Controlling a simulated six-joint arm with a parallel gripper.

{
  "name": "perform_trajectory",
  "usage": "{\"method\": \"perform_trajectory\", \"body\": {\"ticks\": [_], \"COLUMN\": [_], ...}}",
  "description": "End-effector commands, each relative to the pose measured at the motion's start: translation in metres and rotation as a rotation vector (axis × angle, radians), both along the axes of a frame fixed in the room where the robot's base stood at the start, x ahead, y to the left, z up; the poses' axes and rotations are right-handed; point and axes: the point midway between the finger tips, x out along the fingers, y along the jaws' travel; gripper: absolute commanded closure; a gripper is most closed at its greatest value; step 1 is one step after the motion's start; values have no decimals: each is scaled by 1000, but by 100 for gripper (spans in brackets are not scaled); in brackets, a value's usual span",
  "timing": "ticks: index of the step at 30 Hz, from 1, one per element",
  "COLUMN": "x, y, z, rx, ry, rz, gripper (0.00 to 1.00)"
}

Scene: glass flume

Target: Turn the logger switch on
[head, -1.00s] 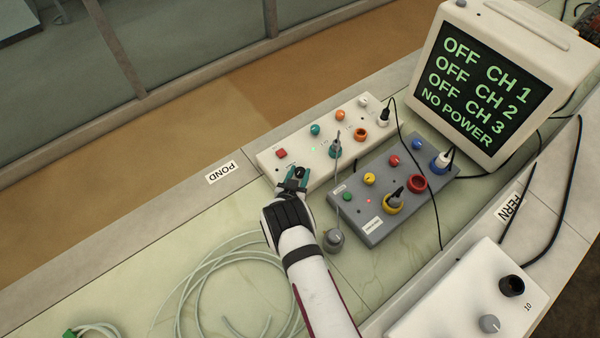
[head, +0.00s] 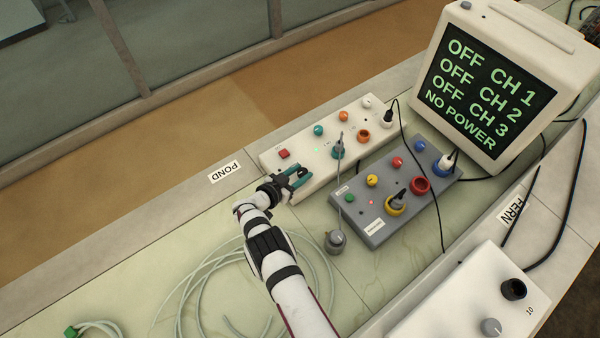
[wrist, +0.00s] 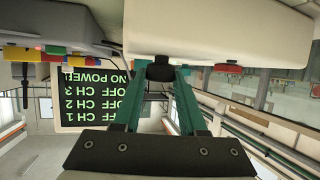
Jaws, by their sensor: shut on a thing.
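The white box (head: 330,140) carries a red square button (head: 284,154), coloured sockets and a small green light. It fills the top of the wrist view (wrist: 215,30). My gripper (head: 300,176) is at the near side of this box's left end. In the wrist view its teal fingers (wrist: 160,76) are closed on a small dark knob (wrist: 160,69) at the box's edge, which looks like a switch. The knob is hidden in the head view, and its on or off position cannot be told. The screen (head: 488,88) reads OFF for CH 1, CH 2 and CH 3, and NO POWER.
A grey box (head: 378,228) with coloured sockets and plugs stands close on the right. A grey plug (head: 336,241) hangs on a cable between it and my gripper. A coiled pale hose (head: 215,285) lies left of my arm. A white unit (head: 465,300) stands front right.

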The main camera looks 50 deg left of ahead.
Motion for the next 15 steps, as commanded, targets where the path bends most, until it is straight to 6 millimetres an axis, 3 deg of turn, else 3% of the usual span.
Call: {"method": "perform_trajectory", "body": {"ticks": [7,8,12,15], "x": [1,1,1,1], "y": [0,0,0,0], "z": [2,2,1,1], "rx": [1,1,1,1], "ry": [-4,-4,-3,-3], "rz": [-1,-1,-1,0], "gripper": [100,57,32,29]}}
